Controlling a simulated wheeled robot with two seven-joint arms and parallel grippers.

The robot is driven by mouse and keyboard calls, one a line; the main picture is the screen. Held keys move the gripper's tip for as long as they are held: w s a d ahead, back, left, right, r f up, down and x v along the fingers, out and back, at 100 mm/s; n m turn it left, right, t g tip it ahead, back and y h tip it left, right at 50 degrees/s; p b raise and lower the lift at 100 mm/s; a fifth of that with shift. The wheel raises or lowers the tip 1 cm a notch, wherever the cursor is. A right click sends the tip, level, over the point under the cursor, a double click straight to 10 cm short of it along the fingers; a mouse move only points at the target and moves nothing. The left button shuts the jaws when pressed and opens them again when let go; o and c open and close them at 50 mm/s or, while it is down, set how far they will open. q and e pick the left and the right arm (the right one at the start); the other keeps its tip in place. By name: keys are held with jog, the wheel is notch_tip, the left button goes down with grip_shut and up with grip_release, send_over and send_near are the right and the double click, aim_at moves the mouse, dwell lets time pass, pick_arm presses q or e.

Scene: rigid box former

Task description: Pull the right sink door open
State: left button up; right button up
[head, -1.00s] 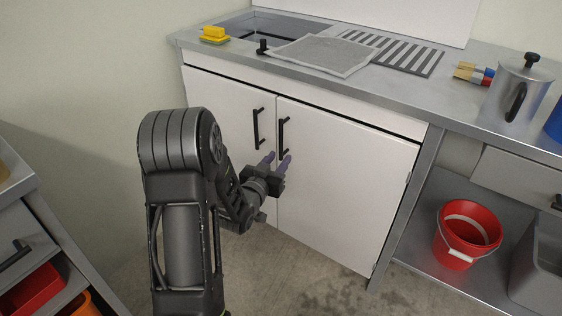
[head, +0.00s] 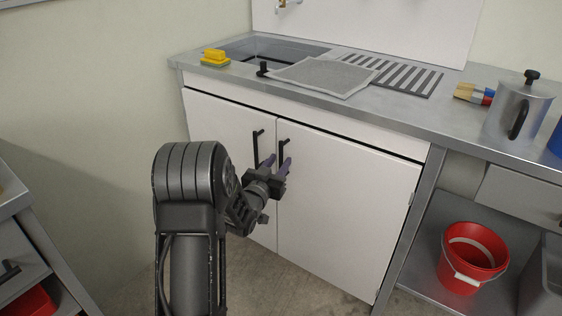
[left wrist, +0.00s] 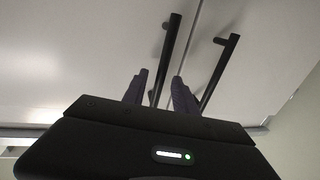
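The white right sink door (head: 345,210) is shut under the counter, and its black bar handle (head: 283,147) stands near its left edge. The left sink door (head: 222,125) is shut too, with its own black handle (head: 257,148). My left gripper (head: 278,162) is at the right door's handle with its fingers pointing at the door. In the left wrist view the picture is turned, and the right door's handle (left wrist: 168,50) runs between the two open fingers (left wrist: 160,85) with room beside it. The left door's handle (left wrist: 219,70) is outside them. My right gripper is out of view.
The steel counter (head: 400,115) above holds a yellow sponge (head: 214,57), a grey mat (head: 325,77), brushes (head: 474,94) and a metal pot (head: 517,105). A red bucket (head: 470,258) stands on the low shelf at right. Bare floor lies before the doors.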

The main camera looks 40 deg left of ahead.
pick_arm(q)
jog(key=shift+x, duration=1.05)
jog(key=shift+c, duration=0.3)
grip_shut()
dwell(0.3)
